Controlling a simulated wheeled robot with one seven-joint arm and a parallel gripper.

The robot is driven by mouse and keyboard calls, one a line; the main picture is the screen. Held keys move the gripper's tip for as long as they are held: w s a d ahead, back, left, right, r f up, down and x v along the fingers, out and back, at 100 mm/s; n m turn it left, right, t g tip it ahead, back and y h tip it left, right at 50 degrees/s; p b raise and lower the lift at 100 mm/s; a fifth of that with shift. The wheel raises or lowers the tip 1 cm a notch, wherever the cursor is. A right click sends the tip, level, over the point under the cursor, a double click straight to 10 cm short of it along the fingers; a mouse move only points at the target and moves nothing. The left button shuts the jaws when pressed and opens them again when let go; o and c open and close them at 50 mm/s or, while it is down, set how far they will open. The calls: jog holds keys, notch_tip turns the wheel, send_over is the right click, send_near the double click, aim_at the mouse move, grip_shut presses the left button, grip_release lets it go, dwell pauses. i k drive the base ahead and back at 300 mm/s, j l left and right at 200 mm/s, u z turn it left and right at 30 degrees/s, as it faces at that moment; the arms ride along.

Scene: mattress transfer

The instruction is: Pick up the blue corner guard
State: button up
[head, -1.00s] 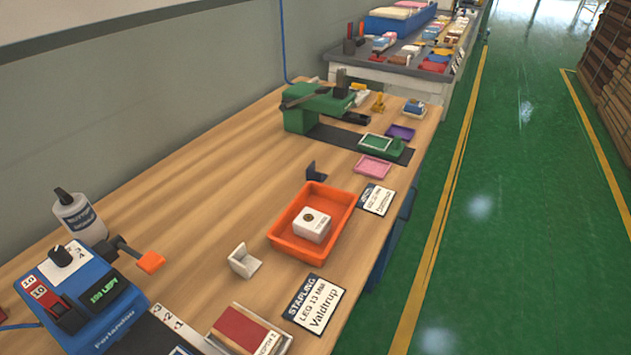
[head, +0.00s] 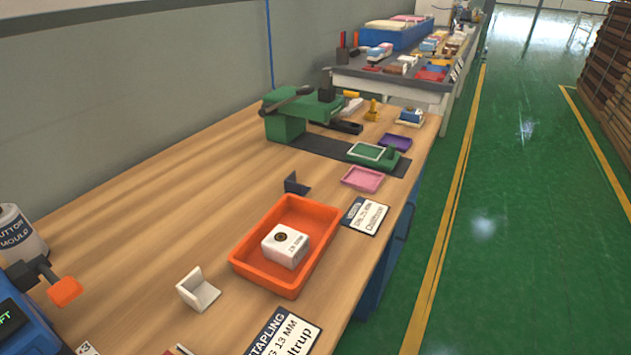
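A small dark corner guard (head: 295,184), which looks navy or dark blue, stands on the wooden bench just behind the orange tray. It is L-shaped, with one upright wall and one flat leg, and appears clear of the tray. A white corner guard (head: 198,290) of similar shape sits on the bench at the front left of the tray. My gripper is not in view.
The orange tray (head: 247,268) holds a white box (head: 286,245). A green press (head: 290,118), a pink tray (head: 362,179) and a purple tray (head: 396,142) stand farther back. A label card (head: 365,216) lies near the bench's right edge.

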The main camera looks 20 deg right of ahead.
aim_at(291, 187)
jog(key=i+l+z, duration=0.2)
jog(key=i+l, duration=0.15)
jog(key=l, duration=0.3)
jog(key=i+l+z, duration=0.25)
jog(key=i+l, duration=0.15)
jog(key=l, duration=0.15)
